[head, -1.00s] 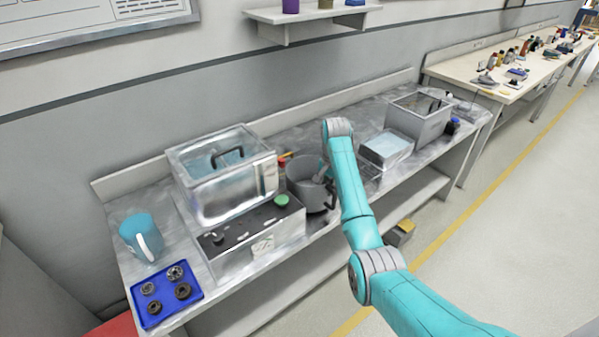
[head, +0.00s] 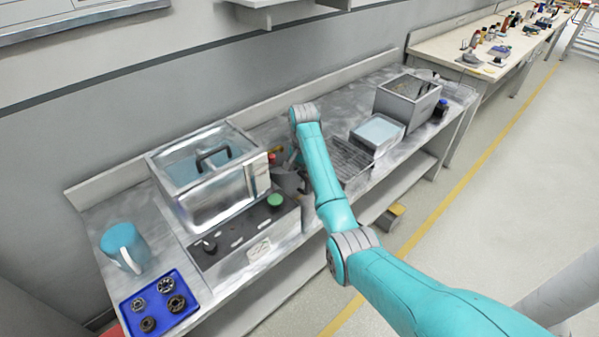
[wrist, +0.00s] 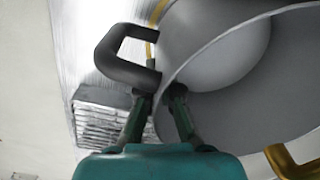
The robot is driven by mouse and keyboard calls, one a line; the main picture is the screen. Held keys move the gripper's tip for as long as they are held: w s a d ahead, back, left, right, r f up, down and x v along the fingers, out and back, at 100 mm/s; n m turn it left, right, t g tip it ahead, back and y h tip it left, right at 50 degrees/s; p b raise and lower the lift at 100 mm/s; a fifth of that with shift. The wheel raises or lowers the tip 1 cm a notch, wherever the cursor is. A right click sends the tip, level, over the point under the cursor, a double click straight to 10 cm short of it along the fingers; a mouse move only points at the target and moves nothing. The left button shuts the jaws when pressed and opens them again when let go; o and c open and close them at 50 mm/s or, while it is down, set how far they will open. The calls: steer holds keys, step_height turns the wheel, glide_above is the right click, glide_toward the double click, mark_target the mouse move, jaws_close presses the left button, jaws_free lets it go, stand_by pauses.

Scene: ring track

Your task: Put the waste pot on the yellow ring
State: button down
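The waste pot is a grey round vessel with a dark loop handle. It fills the upper right of the wrist view (wrist: 215,30), its open mouth turned toward the camera. My gripper (wrist: 160,95) has one finger outside the rim beside the handle and one inside the mouth. The fingers look closed on the wall between them. In the head view a grey part of the pot (head: 288,182) shows beside the bench unit; my arm hides most of it and the gripper. Pieces of a yellow ring (wrist: 290,163) show past the pot's edge in the wrist view.
A glass-topped metal bath (head: 205,170) stands left of the pot, behind a control panel with a green button (head: 275,201). A slatted rack (head: 347,160), a pale tray (head: 378,132) and a grey bin (head: 407,98) stand to the right.

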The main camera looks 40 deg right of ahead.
steer(key=shift+f, duration=0.15)
steer(key=c, duration=1.3)
jaws_free()
